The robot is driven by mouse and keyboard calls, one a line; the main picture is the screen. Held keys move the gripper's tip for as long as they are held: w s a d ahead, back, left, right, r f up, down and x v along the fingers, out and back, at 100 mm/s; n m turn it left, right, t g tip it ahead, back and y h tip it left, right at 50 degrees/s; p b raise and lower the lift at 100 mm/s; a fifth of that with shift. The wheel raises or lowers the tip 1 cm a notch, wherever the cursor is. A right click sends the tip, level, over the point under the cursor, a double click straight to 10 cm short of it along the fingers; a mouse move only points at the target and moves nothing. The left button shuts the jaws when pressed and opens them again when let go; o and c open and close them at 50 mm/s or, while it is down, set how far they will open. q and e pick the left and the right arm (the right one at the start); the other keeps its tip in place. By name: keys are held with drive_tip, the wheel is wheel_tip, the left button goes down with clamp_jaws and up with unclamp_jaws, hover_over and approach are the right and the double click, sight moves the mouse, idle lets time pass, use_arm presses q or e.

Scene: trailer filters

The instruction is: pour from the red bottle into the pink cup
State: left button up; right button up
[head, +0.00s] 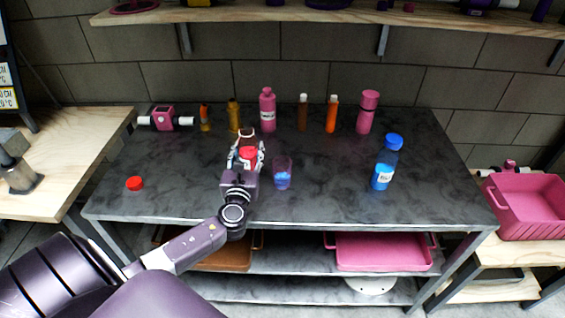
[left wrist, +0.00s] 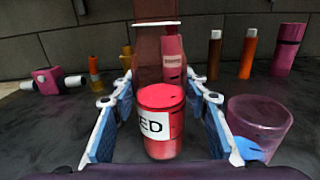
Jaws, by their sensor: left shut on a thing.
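The red bottle (head: 248,153) has a clear upper part, red contents low down and a white label reading "ED" in the left wrist view (left wrist: 160,125). My left gripper (head: 246,162) is shut around it. It looks upright; I cannot tell whether its base touches the table. The pink cup (head: 282,174) is see-through and stands upright just right of the bottle, apart from it, with something blue in its bottom. The cup also shows at the right of the left wrist view (left wrist: 259,122). My right gripper is not in view.
A red cap (head: 135,183) lies at the left of the dark table (head: 330,205). A blue bottle (head: 384,168) stands to the right. Several bottles, including a pink one (head: 267,112), and a pink valve-like part (head: 163,119) line the back. The table between cup and blue bottle is clear.

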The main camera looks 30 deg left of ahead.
use_arm(q)
drive_tip(key=shift+r, duration=0.1)
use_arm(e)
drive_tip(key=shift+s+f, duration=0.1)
use_arm(q)
drive_tip(key=shift+d+m+t+b, duration=0.1)
drive_tip(key=shift+m+t+b, duration=0.25)
drive_tip(key=shift+m, duration=0.45)
drive_tip(key=shift+d+r+m+b, duration=0.15)
drive_tip(key=shift+m+b, duration=0.25)
drive_tip(key=shift+m, duration=0.6)
drive_tip(key=shift+w+d+f+m+t+b, duration=0.1)
drive_tip(key=shift+d+f+m+t+b, duration=0.15)
drive_tip(key=shift+m+b, duration=0.45)
drive_tip(key=shift+w+d+f+m+t+b, duration=0.1)
drive_tip(key=shift+d+m+t+b, duration=0.15)
drive_tip(key=shift+m, duration=0.85)
drive_tip(key=shift+a+f+m+t+b, duration=0.15)
drive_tip(key=shift+f+m+t+b, duration=0.3)
drive_tip(key=shift+m+b, duration=0.5)
drive_tip(key=shift+s+a+r+m, duration=0.15)
drive_tip(key=shift+r+m, duration=0.2)
drive_tip(key=shift+m, duration=0.5)
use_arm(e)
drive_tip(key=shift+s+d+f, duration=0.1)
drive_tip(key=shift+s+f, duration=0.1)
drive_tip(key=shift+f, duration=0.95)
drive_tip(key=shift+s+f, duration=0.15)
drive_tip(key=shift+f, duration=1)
